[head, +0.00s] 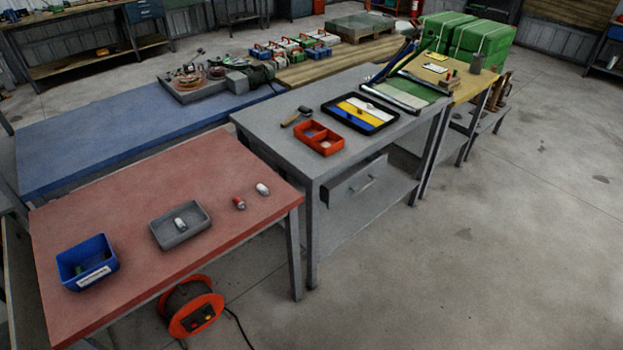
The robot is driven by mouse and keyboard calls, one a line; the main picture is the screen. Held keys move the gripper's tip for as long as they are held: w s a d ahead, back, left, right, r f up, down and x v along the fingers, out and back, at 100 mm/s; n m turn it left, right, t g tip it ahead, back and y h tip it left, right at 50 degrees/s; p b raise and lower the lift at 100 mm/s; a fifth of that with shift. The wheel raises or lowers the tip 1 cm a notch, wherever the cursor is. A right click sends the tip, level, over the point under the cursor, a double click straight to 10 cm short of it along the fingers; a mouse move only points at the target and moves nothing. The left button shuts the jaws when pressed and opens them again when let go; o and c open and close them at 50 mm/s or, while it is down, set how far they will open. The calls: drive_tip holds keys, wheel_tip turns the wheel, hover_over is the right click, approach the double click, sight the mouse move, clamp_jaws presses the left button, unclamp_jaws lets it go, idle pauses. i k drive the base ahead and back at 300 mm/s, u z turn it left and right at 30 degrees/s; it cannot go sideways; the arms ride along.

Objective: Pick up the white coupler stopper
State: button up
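A small white piece (263,189), rounded like a stopper, lies on the red-topped table (130,200) near its right end. A small red piece (239,203) with a pale end lies just left of it. Another small whitish piece (180,223) sits inside a shallow grey tray (163,240) near the middle of the same table. Both white pieces are too small for me to tell which is the coupler stopper. My gripper is not in view.
A blue bin (72,268) with a white label stands at the table's left end. An orange cable reel (190,308) is on the floor against the front. The grey table (290,155) behind carries a red divided box (318,140). Open floor lies right.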

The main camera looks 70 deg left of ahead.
sight(260, 187)
drive_tip(key=u, duration=0.05)
drive_tip(key=i, duration=1.25)
drive_tip(key=u, duration=4.8)
drive_tip(key=i, duration=2)
drive_tip(key=z, duration=0.05)
